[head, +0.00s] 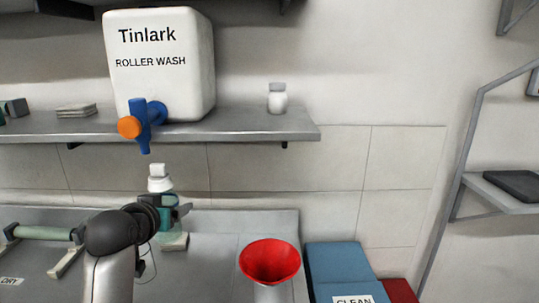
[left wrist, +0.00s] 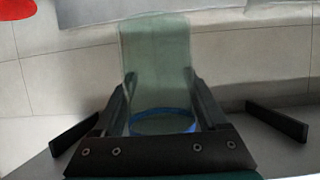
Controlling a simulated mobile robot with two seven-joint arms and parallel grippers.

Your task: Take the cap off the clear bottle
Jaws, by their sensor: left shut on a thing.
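The clear bottle (left wrist: 157,62) is pale green and see-through in the left wrist view, with a blue band (left wrist: 163,123) low on it. My left gripper (left wrist: 160,112) is shut on it, one finger on each side. In the head view my left gripper (head: 170,205) is below the hanging tap, mostly hidden by my wrist. A white stepped cap (head: 159,179) shows just above the gripper and appears to sit on the bottle's top. The cap does not show in the left wrist view. My right gripper is in neither view.
A white Tinlark tank (head: 160,85) with a blue and orange tap (head: 143,122) stands on the shelf (head: 250,126) above the gripper. A red funnel (head: 270,262) is to the right. Blue CLEAN containers (head: 342,264) stand farther right. A roller (head: 42,232) lies at left.

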